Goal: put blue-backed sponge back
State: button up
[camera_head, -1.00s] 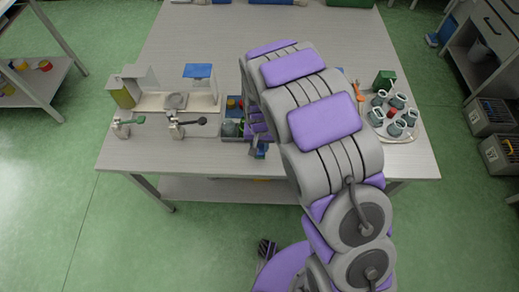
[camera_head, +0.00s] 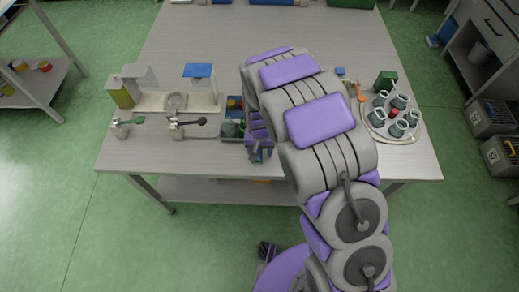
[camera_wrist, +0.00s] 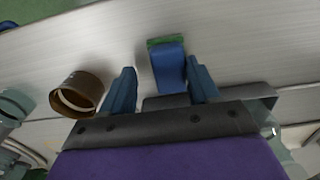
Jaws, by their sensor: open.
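The blue-backed sponge (camera_wrist: 170,70) shows in the wrist view as a blue block with a green edge at its far end. It lies between the two blue fingers of my gripper (camera_wrist: 160,66). The fingers are apart, with a visible gap on the left side of the sponge; the gap on the right is narrow. In the head view my gripper (camera_head: 258,150) is low at the table's front edge, beside the grey caddy (camera_head: 232,139). The arm hides part of the caddy, and I cannot make out the sponge clearly there.
A brown ring-shaped cup (camera_wrist: 78,94) stands left of the fingers in the wrist view. The head view shows a round tray (camera_head: 410,132) with several cups at right and a scale-like device (camera_head: 176,102) at left. The table's back (camera_head: 225,35) is mostly clear.

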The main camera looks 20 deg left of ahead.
aim_at(260, 152)
jog(key=shift+r, duration=0.1)
notch_tip(260, 152, up, 12)
jog(key=p, duration=0.3)
jog(key=s+d+r+m, duration=0.1)
jog(key=s+d+r, duration=0.2)
jog(key=d+r, duration=0.55)
jog(key=s+d+r+m+g, duration=0.1)
jog(key=s+d+r, duration=0.8)
jog(key=s+d, duration=0.4)
jog(key=s+d+r, duration=0.1)
jog(key=s+d, duration=0.4)
jog(key=s, duration=0.6)
jog(key=shift+d+r+m+g, duration=0.15)
jog(key=shift+r+m+g, duration=0.25)
